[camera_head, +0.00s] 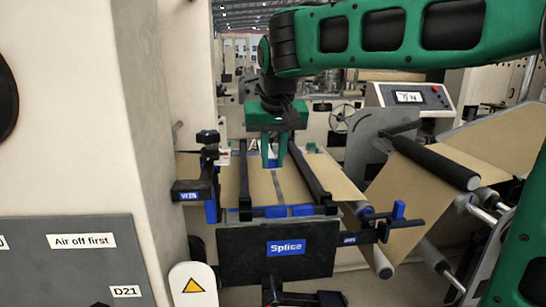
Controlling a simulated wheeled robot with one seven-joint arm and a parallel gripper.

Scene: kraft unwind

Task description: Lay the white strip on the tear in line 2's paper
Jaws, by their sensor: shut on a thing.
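My gripper (275,163) points down over the splice table between its two dark side rails. I cannot tell whether this is the tear. No line number is readable on the table.
A black panel with a blue "Splice" sign (286,247) fronts the table. A blue-ended clamp (208,185) stands left, another (397,212) right. Paper runs over a dark roller (437,163) at right. A display box (410,97) stands behind. A beige cabinet wall (85,120) closes the left.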

